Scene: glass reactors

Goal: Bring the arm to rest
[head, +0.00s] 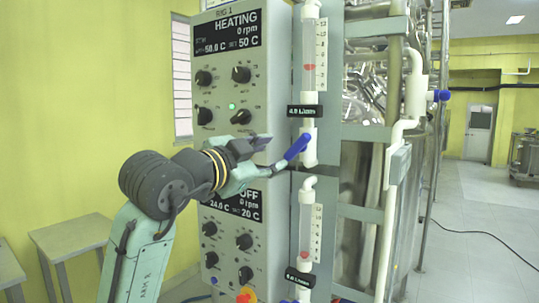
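My arm reaches up from the lower left, and my gripper (262,158) is in front of the control panel, between its upper and lower sections. One dark finger shows near the panel's right edge. The gripper is close to the blue valve handle (297,146) on the upper flowmeter; I cannot tell whether they touch. Both fingertips are not clear enough to show how far apart they are. The upper panel (237,33) reads HEATING, 0 rpm, 50.0 C, set 50 C. The lower panel display (240,205) reads OFF, 0 rpm, 24.0 C, set 20 C, and is partly hidden by my arm.
The upper flowmeter (315,55) and lower flowmeter (310,230) stand right of the panel. White pipes (398,150) and steel framing fill the space beyond. Grey tables (72,236) stand at left. Open floor (480,235) lies at right, with a black cable on it.

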